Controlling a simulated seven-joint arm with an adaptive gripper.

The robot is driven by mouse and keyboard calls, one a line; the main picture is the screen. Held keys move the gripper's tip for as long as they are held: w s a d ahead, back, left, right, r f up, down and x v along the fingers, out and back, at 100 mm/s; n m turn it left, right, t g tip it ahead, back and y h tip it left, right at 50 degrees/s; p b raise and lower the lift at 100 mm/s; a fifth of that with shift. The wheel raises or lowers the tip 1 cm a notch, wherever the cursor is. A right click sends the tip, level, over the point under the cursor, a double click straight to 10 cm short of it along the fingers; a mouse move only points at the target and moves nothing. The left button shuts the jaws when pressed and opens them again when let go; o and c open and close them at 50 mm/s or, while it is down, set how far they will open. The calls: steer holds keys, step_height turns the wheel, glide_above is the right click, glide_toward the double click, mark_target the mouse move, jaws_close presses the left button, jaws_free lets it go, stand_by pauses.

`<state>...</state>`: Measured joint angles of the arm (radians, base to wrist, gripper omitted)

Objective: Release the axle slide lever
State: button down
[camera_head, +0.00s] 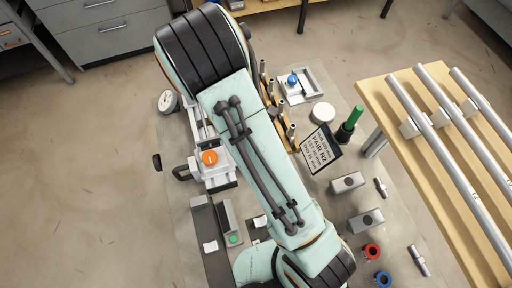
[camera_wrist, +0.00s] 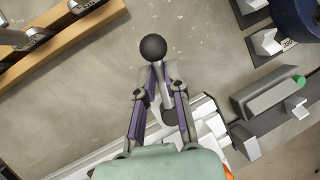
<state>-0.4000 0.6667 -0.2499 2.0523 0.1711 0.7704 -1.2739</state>
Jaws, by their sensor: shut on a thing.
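The lever shows in the wrist view as a black ball knob (camera_wrist: 152,47) on a short pale rod, leading to a dark round base (camera_wrist: 170,117) beside a light metal rail (camera_wrist: 205,115). My gripper (camera_wrist: 158,78) is shut on the lever just below the knob, one finger on each side. The knob stands out beyond the fingertips. In the head view my arm covers the gripper and the lever. There, a slide fixture with an orange knob (camera_head: 209,157) shows to the left of my arm.
A dial gauge (camera_head: 168,101) stands at the left. A block with a green button (camera_head: 233,239) lies below the fixture. A card sign (camera_head: 317,149), a green-handled tool (camera_head: 350,123) and grey blocks (camera_head: 348,182) lie right of my arm. A wooden bench with metal tubes (camera_head: 440,130) is farther right.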

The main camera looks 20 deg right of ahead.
steer(key=shift+w+n+t+h, duration=0.15)
steer(key=shift+w+n+t, duration=0.1)
steer(key=shift+n, duration=0.45)
steer(key=shift+w+n+t+h, duration=0.15)
steer(key=shift+w+n+t, duration=0.1)
steer(key=shift+n, duration=0.45)
steer(key=c, duration=1.1)
jaws_free()
steer(key=shift+c, duration=0.2)
steer(key=v, duration=1.2)
